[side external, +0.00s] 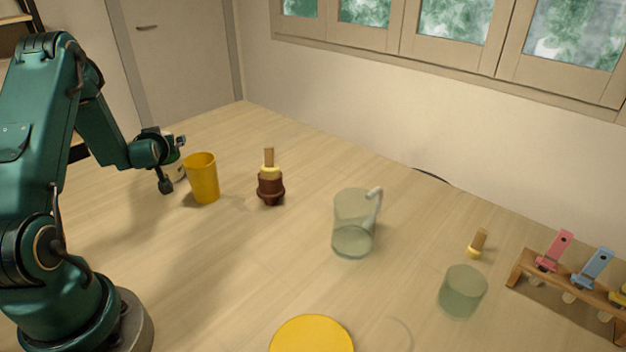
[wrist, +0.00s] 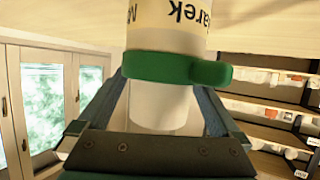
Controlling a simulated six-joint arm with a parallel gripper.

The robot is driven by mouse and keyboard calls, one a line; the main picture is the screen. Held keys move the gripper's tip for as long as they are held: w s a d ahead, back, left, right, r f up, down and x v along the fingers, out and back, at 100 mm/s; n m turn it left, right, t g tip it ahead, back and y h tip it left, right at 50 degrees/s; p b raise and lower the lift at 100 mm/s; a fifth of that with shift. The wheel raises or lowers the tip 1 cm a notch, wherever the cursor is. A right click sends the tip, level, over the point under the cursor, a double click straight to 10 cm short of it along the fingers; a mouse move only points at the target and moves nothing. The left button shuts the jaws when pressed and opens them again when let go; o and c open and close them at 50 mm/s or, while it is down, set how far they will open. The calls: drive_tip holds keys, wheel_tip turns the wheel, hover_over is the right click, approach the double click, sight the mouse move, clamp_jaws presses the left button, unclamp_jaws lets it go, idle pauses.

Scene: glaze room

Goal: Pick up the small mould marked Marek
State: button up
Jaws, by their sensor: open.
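In the wrist view a pale cylinder (wrist: 165,108), the mould, has a cream label with "Marek" in black, upside down in the picture. A green band with a knob on its right side runs around it. My gripper (wrist: 160,95) is open, with one finger on each side of the mould; I cannot tell whether they touch it. In the side external view my gripper (side external: 167,180) is low over the table's far left part. The mould (side external: 179,171) shows only as a pale bit there, mostly hidden behind my gripper and a yellow cup.
The yellow cup (side external: 202,178) stands close to the right of my gripper. A brown pot (side external: 270,188) with a wooden-handled tool is beyond it. A glass jug (side external: 352,225), a glass tumbler (side external: 462,292), a yellow disc (side external: 311,336) and a tool rack (side external: 570,286) are farther right.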

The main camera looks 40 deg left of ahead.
drive_tip(key=shift+a+f, duration=0.1)
drive_tip(key=shift+c, duration=0.3)
clamp_jaws()
drive_tip(key=shift+r, duration=0.2)
